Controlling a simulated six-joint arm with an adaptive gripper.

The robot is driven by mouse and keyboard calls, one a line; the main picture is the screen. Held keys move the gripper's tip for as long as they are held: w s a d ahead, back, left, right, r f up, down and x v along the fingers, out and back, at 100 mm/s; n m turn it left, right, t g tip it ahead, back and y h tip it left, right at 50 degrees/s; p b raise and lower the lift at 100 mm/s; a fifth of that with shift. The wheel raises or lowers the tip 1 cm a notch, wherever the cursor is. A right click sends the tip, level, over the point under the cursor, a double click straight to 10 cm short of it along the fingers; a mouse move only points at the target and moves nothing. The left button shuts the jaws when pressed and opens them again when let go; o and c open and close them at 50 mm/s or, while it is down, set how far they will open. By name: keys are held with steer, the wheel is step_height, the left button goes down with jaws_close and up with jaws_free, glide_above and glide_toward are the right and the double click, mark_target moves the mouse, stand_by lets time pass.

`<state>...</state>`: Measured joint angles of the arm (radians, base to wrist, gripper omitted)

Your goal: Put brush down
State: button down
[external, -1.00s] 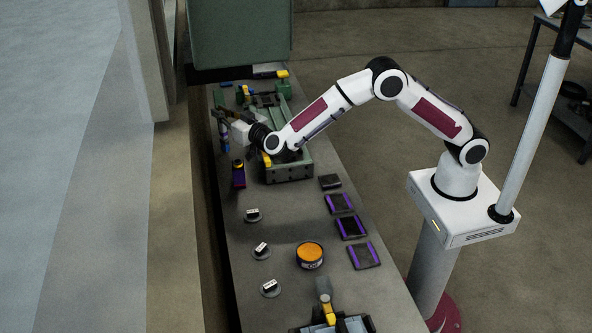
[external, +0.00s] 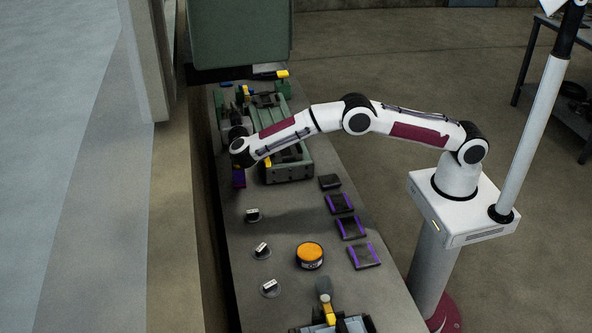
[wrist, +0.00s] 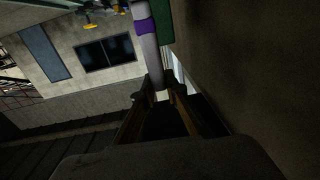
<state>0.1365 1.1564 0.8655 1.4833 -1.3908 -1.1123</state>
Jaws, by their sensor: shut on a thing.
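In the wrist view a pale grey rod with a purple band, which I take to be the brush (wrist: 150,55), runs up from between the fingertips of my gripper (wrist: 160,93). The gripper is shut on it. The brush's far end is out of frame or unclear. In the external view my gripper (external: 230,118) is at the bench's left edge, beside the green engine block, and the wrist partly hides it. I cannot make out the brush clearly there.
The green engine block (external: 290,165) stands right of my wrist. Three round grey pieces, an orange-topped can (external: 310,252) and purple-edged dark pads (external: 351,228) lie nearer. Bench between them is clear.

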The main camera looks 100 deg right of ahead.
steer(key=shift+s+d+f+m+g, duration=0.2)
steer(key=shift+d+f+g, duration=0.1)
steer(key=shift+f, duration=0.15)
steer(key=shift+s+d+f+m+g, duration=0.1)
steer(key=shift+d+f+m+g, duration=0.15)
steer(key=shift+f, duration=0.2)
steer(key=shift+f, duration=0.15)
steer(key=shift+f, duration=3.1)
steer(key=shift+f, duration=2)
steer(key=c, duration=2)
jaws_free()
steer(key=shift+c, duration=0.2)
